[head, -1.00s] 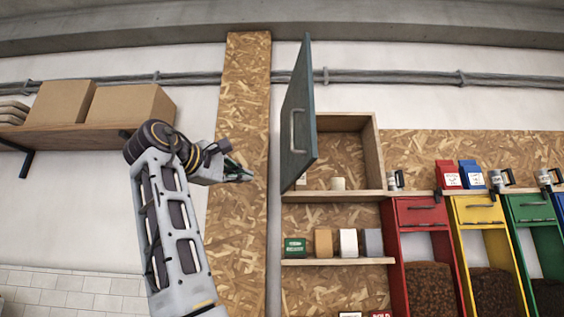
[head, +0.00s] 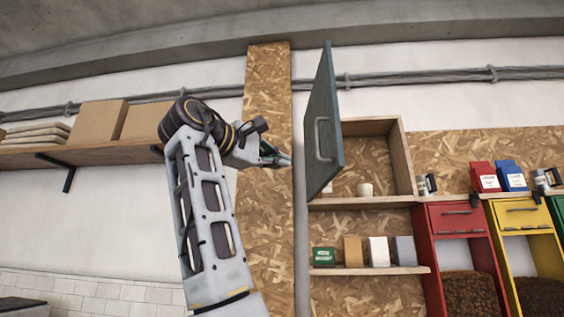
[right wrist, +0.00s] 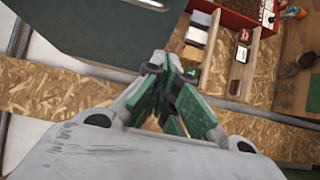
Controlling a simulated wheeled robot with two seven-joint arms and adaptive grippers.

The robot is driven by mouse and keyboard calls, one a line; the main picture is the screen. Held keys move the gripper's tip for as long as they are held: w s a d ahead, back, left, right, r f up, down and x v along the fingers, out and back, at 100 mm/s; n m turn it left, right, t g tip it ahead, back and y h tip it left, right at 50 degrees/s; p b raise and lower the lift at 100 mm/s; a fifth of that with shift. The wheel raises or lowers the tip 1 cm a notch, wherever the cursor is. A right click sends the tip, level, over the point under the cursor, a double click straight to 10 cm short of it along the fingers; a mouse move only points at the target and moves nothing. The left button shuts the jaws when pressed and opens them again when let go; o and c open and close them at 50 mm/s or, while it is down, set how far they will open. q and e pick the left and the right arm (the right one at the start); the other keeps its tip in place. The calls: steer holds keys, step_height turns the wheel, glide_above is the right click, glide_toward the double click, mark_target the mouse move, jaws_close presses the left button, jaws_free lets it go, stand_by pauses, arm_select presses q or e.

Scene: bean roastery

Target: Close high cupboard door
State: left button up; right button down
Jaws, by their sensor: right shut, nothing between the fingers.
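The high cupboard (head: 398,160) is a wooden box on the wall, and its dark grey-blue door (head: 322,120) stands wide open at its left side. A metal handle (head: 321,140) is on the door face. My right gripper (head: 288,161) is shut and empty, just left of the door's lower part, with a small gap seen between them. In the right wrist view the shut green fingers (right wrist: 172,95) point up the picture. The door (right wrist: 100,35) fills the upper left there. A pale cup (head: 365,190) stands inside the cupboard. My left gripper is not in view.
A lower shelf (head: 375,270) holds several small boxes. Red (head: 440,218) and yellow (head: 522,215) bean bins stand at right. A wall shelf (head: 95,152) with cartons is at left. A chipboard panel (head: 268,80) runs behind my gripper.

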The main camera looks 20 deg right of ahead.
steer(key=p, duration=0.2)
glide_toward(325, 175)
steer(key=w+d, duration=0.1)
steer(key=w, duration=0.2)
steer(key=shift+s+d, duration=0.25)
steer(key=shift+d, duration=0.55)
steer(key=shift+s+d, duration=0.25)
steer(key=shift+d, duration=0.55)
steer(key=shift+s+d, duration=0.1)
steer(key=shift+d, duration=0.05)
